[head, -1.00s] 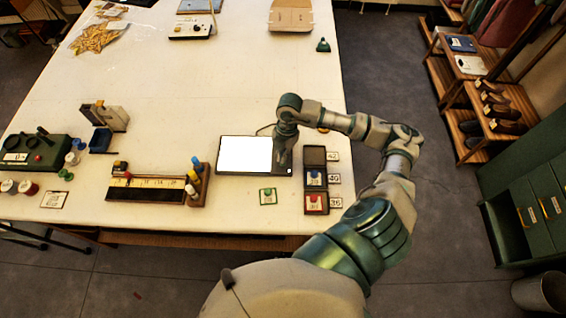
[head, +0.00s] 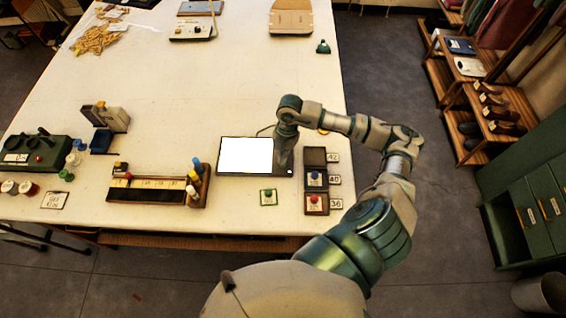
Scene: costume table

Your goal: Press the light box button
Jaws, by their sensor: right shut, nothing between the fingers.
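The light box (head: 244,155) lies flat on the white table, its panel glowing bright white inside a dark frame. A small pale spot that looks like its button (head: 290,172) shows at the frame's lower right corner. My right gripper (head: 282,170) points down at the right end of the light box, close to that corner. It is shut and empty. I cannot tell whether its fingertips touch the box or the button. My left gripper is not in view.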

